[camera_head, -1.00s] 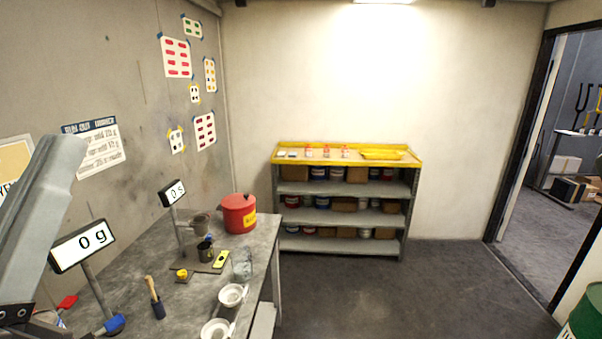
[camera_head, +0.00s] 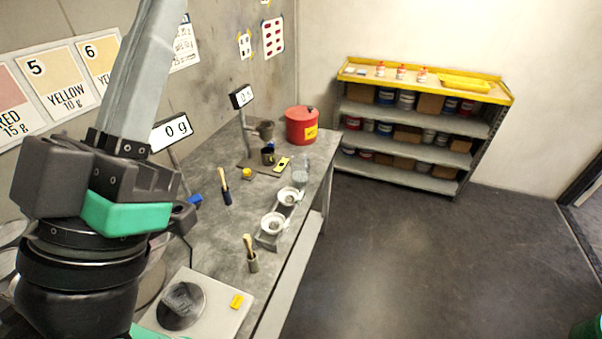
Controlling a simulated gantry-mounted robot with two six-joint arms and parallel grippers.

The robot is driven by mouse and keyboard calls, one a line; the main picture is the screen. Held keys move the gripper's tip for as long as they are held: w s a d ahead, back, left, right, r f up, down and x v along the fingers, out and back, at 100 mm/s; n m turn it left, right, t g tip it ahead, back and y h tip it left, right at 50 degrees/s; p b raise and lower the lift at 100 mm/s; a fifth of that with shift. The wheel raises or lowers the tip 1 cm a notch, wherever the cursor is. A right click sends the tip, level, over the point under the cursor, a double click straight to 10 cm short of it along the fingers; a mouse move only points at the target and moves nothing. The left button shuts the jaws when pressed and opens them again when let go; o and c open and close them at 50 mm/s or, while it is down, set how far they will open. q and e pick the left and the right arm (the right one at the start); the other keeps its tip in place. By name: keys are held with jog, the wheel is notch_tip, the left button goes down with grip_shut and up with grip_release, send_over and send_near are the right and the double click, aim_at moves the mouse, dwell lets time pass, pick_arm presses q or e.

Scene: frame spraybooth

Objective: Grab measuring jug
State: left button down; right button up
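A clear, see-through vessel (camera_head: 300,172), which looks like the measuring jug, stands on the grey workbench (camera_head: 215,160) near its right edge, in front of the red pot. Another clear, crumpled-looking item (camera_head: 183,303) sits on the round plate of a scale at the near end; I cannot tell whether it is a jug. My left arm fills the left side of the view and hides part of the bench and wall.
A red pot (camera_head: 301,125) and a display reading 0 g (camera_head: 171,130) stand on the bench. Two white bowls (camera_head: 274,224), brushes (camera_head: 251,254) and a white scale (camera_head: 222,318) line its near part. A yellow-topped shelf (camera_head: 420,125) stands behind. The floor to the right is clear.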

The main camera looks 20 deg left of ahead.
pick_arm(q)
grip_release()
dwell(0.3)
jog(key=shift+r, duration=0.1)
